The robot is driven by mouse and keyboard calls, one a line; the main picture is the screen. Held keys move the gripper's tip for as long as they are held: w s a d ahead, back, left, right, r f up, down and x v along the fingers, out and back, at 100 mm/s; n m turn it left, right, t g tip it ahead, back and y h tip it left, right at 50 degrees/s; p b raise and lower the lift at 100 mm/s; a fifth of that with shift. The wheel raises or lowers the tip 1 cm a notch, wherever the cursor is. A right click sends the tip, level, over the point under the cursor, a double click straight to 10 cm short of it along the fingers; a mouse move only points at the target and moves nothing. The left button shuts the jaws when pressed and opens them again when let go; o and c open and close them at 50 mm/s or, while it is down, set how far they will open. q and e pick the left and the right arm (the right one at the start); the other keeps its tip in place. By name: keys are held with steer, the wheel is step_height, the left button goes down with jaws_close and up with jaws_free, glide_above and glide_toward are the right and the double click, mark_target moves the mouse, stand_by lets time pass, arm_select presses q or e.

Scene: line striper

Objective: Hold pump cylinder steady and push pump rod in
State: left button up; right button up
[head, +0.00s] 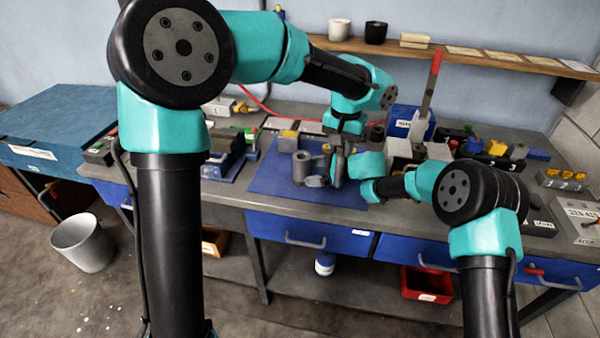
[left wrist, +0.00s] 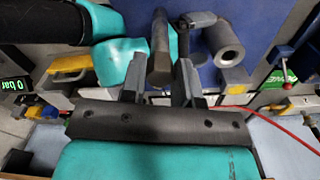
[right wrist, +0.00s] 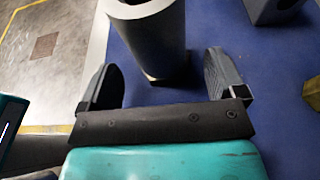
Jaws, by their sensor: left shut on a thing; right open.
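My left gripper (head: 338,168) reaches down over the blue mat.
The blue mat (head: 265,180) lies on the grey bench, with free room at its left. A vise (head: 225,160) stands left of it. A red-handled lever press (head: 430,90) and small blocks crowd the right. A 0 bar display (left wrist: 15,85) shows in the left wrist view.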

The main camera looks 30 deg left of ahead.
mark_target(305, 172)
arm_select(q)
steer(key=shift+s+a, duration=0.15)
steer(key=shift+a, duration=0.3)
arm_select(e)
steer(key=shift+x, duration=1.65)
steer(key=c, duration=0.6)
arm_select(q)
steer(key=w+a+r+n, duration=0.3)
steer(key=w+a+r, duration=0.1)
steer(key=a+r, duration=0.6)
steer(key=a, duration=0.2)
steer(key=shift+a, duration=0.35)
steer(key=shift+r, duration=0.1)
